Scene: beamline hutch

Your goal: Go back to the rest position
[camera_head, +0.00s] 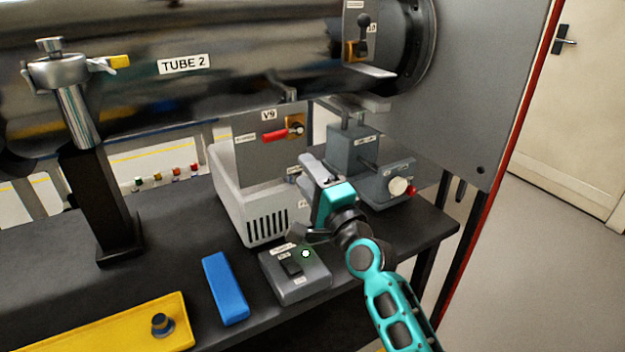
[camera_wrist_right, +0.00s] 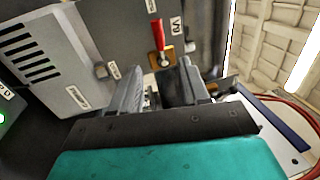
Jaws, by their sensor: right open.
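My right gripper (camera_head: 308,170) is over the black bench, in front of the grey V9 panel and right of the light grey vented box. It is open, with nothing between its fingers. In the right wrist view the two grey fingers (camera_wrist_right: 160,88) stand apart, with the V9 panel (camera_wrist_right: 110,30) and its red-handled valve (camera_wrist_right: 158,38) beyond them. The red handle (camera_head: 275,135) also shows in the head view, pointing left. My left gripper is not in either view.
A grey switch box (camera_head: 300,287) with a lit green lamp sits below my right gripper. A blue block (camera_head: 225,288) and a yellow tray (camera_head: 120,330) lie left of it. The steel tube (camera_head: 240,60) runs above. A grey device with a red knob (camera_head: 411,191) stands right.

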